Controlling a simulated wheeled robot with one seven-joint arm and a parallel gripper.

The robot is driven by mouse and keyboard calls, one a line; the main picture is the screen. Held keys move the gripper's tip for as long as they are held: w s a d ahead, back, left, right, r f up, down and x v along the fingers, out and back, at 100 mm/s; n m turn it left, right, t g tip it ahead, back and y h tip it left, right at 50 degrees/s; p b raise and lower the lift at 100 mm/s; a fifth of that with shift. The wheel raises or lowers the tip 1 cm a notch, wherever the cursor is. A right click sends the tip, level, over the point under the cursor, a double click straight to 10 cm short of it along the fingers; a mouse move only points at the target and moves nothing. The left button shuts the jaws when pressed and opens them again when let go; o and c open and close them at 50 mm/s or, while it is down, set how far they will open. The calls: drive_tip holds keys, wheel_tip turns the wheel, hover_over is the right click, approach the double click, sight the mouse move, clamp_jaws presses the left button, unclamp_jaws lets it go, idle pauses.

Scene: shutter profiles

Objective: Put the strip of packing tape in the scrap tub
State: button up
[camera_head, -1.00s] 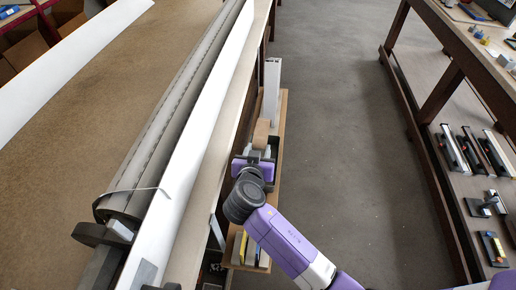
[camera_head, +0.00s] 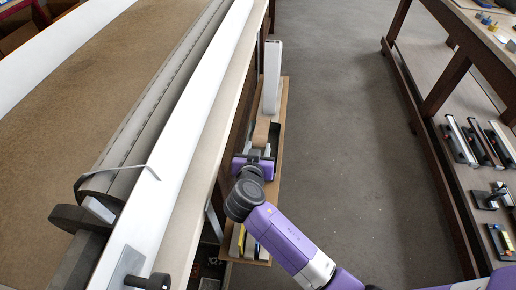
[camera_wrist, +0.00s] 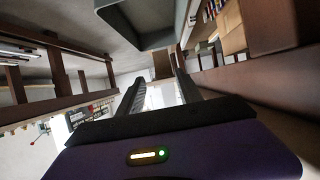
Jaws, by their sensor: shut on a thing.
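My gripper (camera_head: 261,154) is out over a narrow wooden shelf beside the long bench, its jaws shut on a tan piece (camera_head: 261,130) that looks like the strip of packing tape. The tan piece sticks out past the fingertips. A brownish patch (camera_wrist: 162,64) shows between the fingertips in the wrist view, though its outline is unclear. A grey open tub (camera_wrist: 145,38), apparently the scrap tub, shows at the top of the wrist view, off the fingertips. In the head view, it is largely hidden behind the tan piece and gripper.
A white upright profile (camera_head: 272,77) stands on the shelf beyond my gripper. Long white and grey shutter profiles (camera_head: 185,120) lie on the bench to the left. A thin bent strip (camera_head: 133,167) crosses them. A second bench (camera_head: 455,75) stands right; open floor lies between.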

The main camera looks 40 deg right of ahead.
drive_tip(key=o, duration=1.4)
drive_tip(key=v, duration=0.8)
drive_tip(key=shift+r, duration=0.1)
